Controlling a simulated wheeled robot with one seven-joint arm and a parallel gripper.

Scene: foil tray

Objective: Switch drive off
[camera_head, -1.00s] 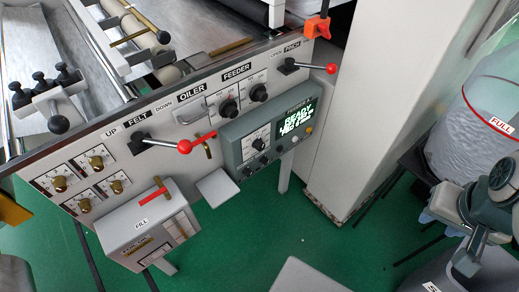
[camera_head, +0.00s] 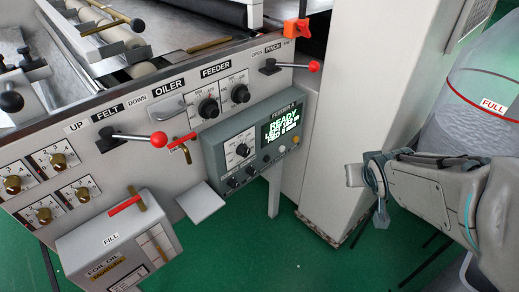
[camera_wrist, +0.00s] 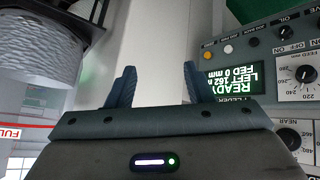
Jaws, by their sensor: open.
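The grey feeder control box (camera_head: 213,153) stands out from the machine's front panel, its lit screen (camera_head: 283,127) reading READY. A row of small black knobs (camera_head: 249,171) and a few buttons runs along its lower face. In the wrist view the box is upside down at the right, with a black knob (camera_wrist: 282,31) near OFF and ON labels.
Red-tipped levers (camera_head: 158,139) stick out from the machine panel. The foil oil box (camera_head: 93,247) stands at lower left. A pale column (camera_head: 355,100) rises behind my gripper. A clear bin (camera_head: 478,130) marked FULL is at right. Green floor (camera_head: 300,265) is open below.

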